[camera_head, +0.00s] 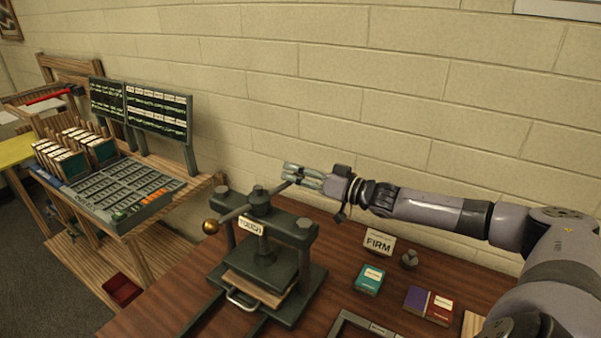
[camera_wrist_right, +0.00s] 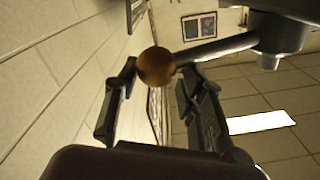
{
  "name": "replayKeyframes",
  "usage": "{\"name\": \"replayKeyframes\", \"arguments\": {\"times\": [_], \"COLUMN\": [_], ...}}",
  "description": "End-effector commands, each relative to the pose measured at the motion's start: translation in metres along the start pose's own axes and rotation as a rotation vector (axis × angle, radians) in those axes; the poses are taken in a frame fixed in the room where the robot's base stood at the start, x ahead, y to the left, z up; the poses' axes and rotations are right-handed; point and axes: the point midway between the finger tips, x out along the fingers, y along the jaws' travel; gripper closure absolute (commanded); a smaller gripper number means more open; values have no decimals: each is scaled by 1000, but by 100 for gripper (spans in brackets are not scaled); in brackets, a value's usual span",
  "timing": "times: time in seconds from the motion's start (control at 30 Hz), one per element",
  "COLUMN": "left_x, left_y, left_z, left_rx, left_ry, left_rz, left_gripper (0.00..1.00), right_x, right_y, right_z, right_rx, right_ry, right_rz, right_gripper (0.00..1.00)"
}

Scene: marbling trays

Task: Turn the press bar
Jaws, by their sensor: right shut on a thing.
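The press (camera_head: 262,262) is a dark green frame with a "TOUCH" label, standing on the brown table. Its press bar (camera_head: 235,214) crosses the top hub diagonally, with a brass ball at the near left end. My right gripper (camera_head: 288,173) reaches in from the right to the bar's far end. In the right wrist view, a brass ball (camera_wrist_right: 155,67) on the bar (camera_wrist_right: 218,49) sits between the fingertips (camera_wrist_right: 157,72) of my right gripper, which is shut on it. In the head view this far ball is hidden by the fingers. My left gripper is out of view.
A "FIRM" card (camera_head: 379,243), a teal box (camera_head: 370,279) and a purple-and-red box (camera_head: 428,305) lie right of the press. A tray (camera_head: 125,192) of type and dark boards (camera_head: 158,111) stand at left. The block wall is close behind the press.

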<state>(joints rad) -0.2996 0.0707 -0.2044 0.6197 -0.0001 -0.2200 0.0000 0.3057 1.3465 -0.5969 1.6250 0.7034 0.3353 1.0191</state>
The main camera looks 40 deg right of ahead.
Motion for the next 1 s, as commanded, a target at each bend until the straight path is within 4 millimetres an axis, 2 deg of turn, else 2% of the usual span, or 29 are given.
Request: {"name": "replayKeyframes", "arguments": {"times": [0.03,0.07,0.1,0.6,1.0], "left_x": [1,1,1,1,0], "left_y": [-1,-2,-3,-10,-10], "left_z": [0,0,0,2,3], "left_rx": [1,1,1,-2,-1], "left_ry": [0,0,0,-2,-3], "left_rz": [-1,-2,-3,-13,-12], "left_gripper": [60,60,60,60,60], "right_x": [0,0,0,0,-1], "right_y": [-5,-5,-5,-3,-2], "right_z": [18,18,18,17,12], "right_rx": [8,8,8,8,6], "right_ry": [-25,-25,-25,-24,-19], "right_rz": [-9,-9,-9,-6,-3], "right_gripper": [100,100,61,28,27]}}
